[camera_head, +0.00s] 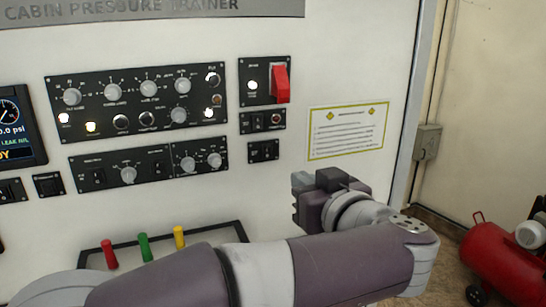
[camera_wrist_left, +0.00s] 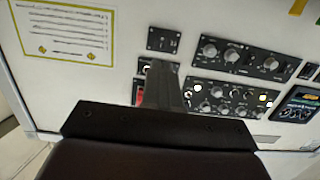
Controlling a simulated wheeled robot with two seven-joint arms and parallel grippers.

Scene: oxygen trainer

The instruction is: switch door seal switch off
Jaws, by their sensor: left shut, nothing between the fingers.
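Two small black switch panels sit at the right of the white trainer panel, an upper one (camera_head: 262,121) and a lower one (camera_head: 263,151). Their labels are too small to read, so I cannot tell which holds the door seal switch. My left gripper (camera_head: 303,195) is right of and below the lower panel in the head view, in front of the white face. In the left wrist view its shut, empty fingers (camera_wrist_left: 163,83) cover part of the upper small panel (camera_wrist_left: 146,67). The lower panel shows uncovered there (camera_wrist_left: 163,40). My right gripper is not in view.
A red guarded switch (camera_head: 281,84) is above the small panels. Knob panels (camera_head: 137,103) fill the left. Red, green and yellow handles (camera_head: 144,247) stand low at left. A notice (camera_head: 347,130) is at right. A red compressor tank (camera_head: 503,262) stands on the floor.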

